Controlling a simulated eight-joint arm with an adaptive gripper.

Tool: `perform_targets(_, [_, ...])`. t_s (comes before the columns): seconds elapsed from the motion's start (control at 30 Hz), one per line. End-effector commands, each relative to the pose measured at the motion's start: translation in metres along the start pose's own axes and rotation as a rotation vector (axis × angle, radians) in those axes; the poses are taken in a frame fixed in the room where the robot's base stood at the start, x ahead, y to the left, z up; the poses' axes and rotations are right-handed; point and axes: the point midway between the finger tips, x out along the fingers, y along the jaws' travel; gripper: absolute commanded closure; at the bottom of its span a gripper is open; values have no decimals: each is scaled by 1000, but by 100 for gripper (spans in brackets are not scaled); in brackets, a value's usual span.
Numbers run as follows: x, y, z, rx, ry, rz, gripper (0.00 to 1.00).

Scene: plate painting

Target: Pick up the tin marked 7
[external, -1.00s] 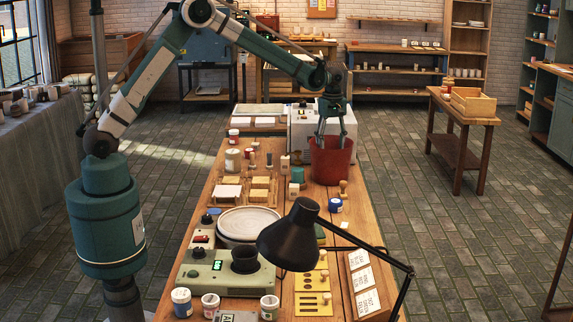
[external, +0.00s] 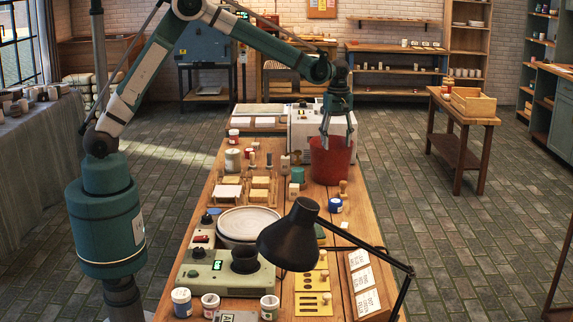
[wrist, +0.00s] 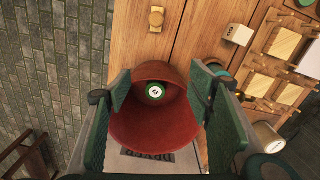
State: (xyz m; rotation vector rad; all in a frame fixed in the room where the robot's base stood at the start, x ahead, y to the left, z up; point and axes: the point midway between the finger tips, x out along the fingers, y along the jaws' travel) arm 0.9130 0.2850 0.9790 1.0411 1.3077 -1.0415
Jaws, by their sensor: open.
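A red bucket (external: 331,163) stands on the wooden bench; it also shows in the wrist view (wrist: 150,135). My gripper (external: 338,146) is over its mouth, pointing down. In the wrist view my gripper (wrist: 160,88) is open, with its fingers apart on either side of the bucket's opening. Inside the bucket lies a small, round, dark green thing with a white marked disc (wrist: 154,91); I cannot read its mark for certain. It is between the fingers in that view, and nothing is held. I cannot make out a 7 on any tin.
A blue tin (external: 335,205), a teal tin (external: 297,175) and a pale tin (external: 233,160) stand on the bench. A wooden stamp (external: 343,189) is close to the bucket. A white machine (external: 308,125) is behind it, and a black lamp (external: 291,240) stands in front.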

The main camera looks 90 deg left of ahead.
Motion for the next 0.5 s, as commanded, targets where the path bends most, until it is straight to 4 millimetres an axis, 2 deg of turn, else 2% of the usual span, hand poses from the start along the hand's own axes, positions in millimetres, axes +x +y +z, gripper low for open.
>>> perform_targets(0.03, [0,-4,22,20,0,0,48])
perform_targets(0.2, [0,-20,87,79,0,0,48])
perform_targets(0.33, [0,-30,122,112,0,0,48])
perform_targets(0.5, [0,-42,155,142,0,0,48])
